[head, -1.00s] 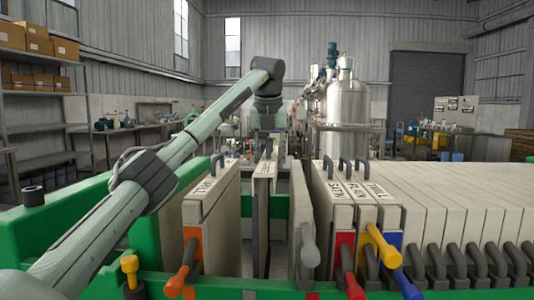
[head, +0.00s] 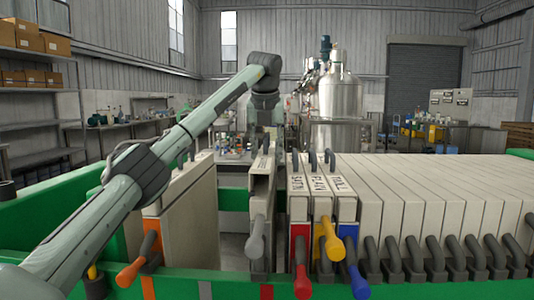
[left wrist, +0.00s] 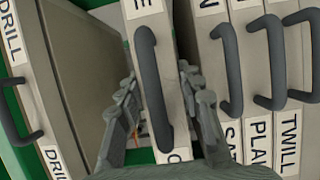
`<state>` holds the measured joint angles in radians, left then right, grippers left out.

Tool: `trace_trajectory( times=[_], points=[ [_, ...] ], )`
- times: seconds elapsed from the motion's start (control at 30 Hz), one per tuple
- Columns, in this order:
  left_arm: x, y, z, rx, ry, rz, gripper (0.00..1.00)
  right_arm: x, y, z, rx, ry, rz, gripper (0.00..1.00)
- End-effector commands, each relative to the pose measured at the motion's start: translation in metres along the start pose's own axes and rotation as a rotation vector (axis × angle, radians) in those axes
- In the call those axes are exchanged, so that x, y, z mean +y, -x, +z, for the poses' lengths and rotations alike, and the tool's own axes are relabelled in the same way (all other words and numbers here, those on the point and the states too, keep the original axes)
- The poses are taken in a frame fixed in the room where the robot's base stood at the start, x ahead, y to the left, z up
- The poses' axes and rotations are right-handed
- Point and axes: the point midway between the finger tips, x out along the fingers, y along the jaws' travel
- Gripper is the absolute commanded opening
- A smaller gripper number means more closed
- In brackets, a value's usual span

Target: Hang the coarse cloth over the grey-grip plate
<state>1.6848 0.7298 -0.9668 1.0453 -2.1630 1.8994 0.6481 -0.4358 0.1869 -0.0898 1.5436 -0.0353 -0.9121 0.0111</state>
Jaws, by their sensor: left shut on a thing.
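The coarse cloth (head: 262,166) is a pale, narrow panel with a dark handle, in line with the grey-grip plate (head: 257,236) in the head view. I cannot tell whether it rests on that plate or hangs just above it. My left gripper (head: 267,140) comes down from above and is shut on the cloth's top. In the left wrist view the fingers (left wrist: 160,82) lie on either side of the cloth's handle (left wrist: 155,90). The label is mostly covered; only an end letter shows at each end. The right gripper is out of view.
To the left, across a gap, stands the orange-grip plate (head: 180,212), marked DRILL. To the right, close by, are the red-grip SATIN plate (head: 299,210), the yellow-grip PLAIN (head: 322,208) and the blue-grip TWILL (head: 344,208). A green frame rail (head: 420,284) runs along the front.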

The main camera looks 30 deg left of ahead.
Motion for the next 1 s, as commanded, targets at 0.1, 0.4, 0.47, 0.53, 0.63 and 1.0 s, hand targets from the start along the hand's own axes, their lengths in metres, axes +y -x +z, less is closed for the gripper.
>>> trace_trajectory(
  times=[0.1,0.4,0.47,0.53,0.63,1.0],
  points=[
    [-0.001,-0.010,-0.001,-0.001,-0.004,-0.005,0.00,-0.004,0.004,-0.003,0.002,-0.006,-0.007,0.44],
    [-0.001,-0.031,-0.004,-0.002,-0.010,-0.007,0.00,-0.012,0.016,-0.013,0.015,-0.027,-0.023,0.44],
    [0.000,-0.033,-0.004,-0.001,-0.011,-0.007,0.00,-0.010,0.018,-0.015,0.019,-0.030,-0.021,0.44],
    [0.000,-0.035,-0.004,-0.001,-0.012,-0.007,0.00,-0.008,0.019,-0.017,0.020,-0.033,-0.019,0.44],
    [0.000,-0.037,-0.005,-0.001,-0.012,-0.007,0.00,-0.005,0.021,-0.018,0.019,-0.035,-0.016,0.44],
    [0.000,-0.037,-0.004,-0.001,-0.012,-0.007,0.50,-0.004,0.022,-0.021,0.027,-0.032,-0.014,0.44]
  ],
)
